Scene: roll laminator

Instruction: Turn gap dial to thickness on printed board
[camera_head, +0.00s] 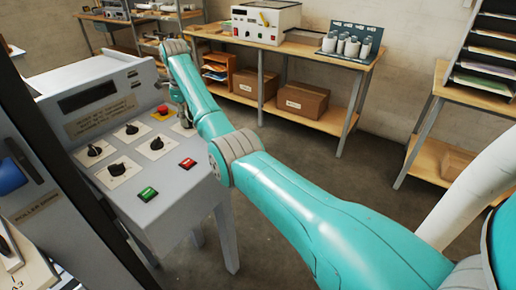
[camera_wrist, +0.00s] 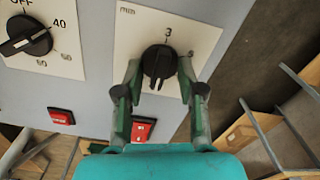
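In the wrist view, a black round dial (camera_wrist: 158,66) with a raised grip sits on a cream plate with a "3" above it and a partly hidden mark to its right. My gripper (camera_wrist: 160,84) has one finger on each side of this dial, apart from each other. Whether the fingers touch the knob is unclear. In the head view, my gripper (camera_head: 184,118) is largely hidden by my arm, over the right side of the sloped grey panel. A tan plaque (camera_head: 100,116) with printed lines, too small to read, is on the panel's upper left.
Another dial (camera_wrist: 26,40), marked OFF and 40, is left of the gripped area. Red buttons (camera_wrist: 61,117) lie below. The head view shows several black knobs, a green button (camera_head: 148,194) and a red mushroom button (camera_head: 162,111). A workbench (camera_head: 290,54) stands behind; the floor between is clear.

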